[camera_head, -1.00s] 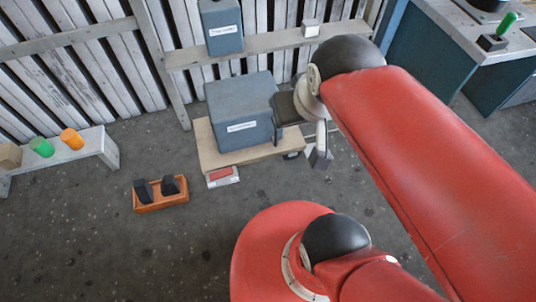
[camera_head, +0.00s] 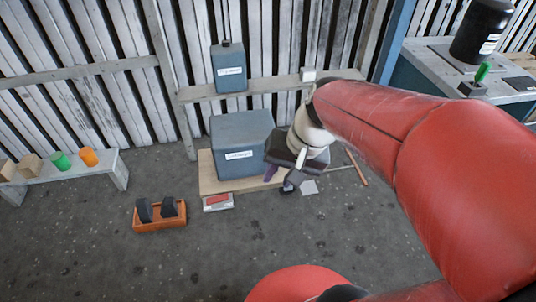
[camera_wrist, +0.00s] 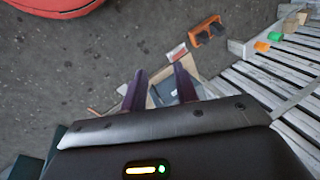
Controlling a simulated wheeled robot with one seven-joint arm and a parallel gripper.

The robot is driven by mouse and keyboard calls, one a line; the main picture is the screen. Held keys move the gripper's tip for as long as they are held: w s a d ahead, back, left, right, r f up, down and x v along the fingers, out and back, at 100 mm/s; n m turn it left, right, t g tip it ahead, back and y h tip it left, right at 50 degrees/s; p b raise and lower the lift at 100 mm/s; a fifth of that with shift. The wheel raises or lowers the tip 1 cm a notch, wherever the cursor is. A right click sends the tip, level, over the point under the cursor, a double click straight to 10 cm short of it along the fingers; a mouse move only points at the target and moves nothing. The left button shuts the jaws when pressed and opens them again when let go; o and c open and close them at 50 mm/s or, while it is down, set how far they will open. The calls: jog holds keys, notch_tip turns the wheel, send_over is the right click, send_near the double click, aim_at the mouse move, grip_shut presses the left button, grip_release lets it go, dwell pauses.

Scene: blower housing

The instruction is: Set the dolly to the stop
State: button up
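The dolly (camera_head: 208,182) is a low flat board with a large grey labelled box (camera_head: 240,150) on it, standing before the slatted wall. It also shows in the wrist view (camera_wrist: 152,101), partly hidden by my fingers. My gripper (camera_head: 278,183) is at the dolly's right end, pointing down; contact cannot be told. In the wrist view its two dark purple fingers (camera_wrist: 160,70) stand apart, with nothing seen held between them. A small red and white item (camera_head: 218,201) is at the dolly's front left edge; I cannot tell whether it is the stop.
An orange tray (camera_head: 160,225) with two black wedge-like pieces lies front left. A bench (camera_head: 100,168) holds a green and an orange cup. A long-handled tool (camera_head: 357,168) lies right. Front floor is open.

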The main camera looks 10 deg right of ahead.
jog(key=w+a+f+m+t+y, duration=0.1)
jog(key=w+f+m+t+y, duration=0.1)
jog(key=w+f+m+y, duration=1.25)
jog(key=w+d+f+m+t+h, duration=0.3)
jog(key=w+f+m+t, duration=0.1)
jog(key=f, duration=0.3)
jog(key=w+d+f+m+t+h, duration=0.2)
jog(key=w+d+f+m+t, duration=0.15)
jog(key=f, duration=0.45)
jog(key=w+d+f+m+t+h, duration=0.3)
jog(key=d+f+m+t, duration=0.1)
jog(key=f, duration=0.3)
jog(key=x, duration=0.8)
jog(key=shift+a+f+b, duration=0.1)
jog(key=shift+a+b, duration=0.05)
jog(key=shift+b, duration=0.25)
jog(key=shift+c, duration=0.3)
grip_shut()
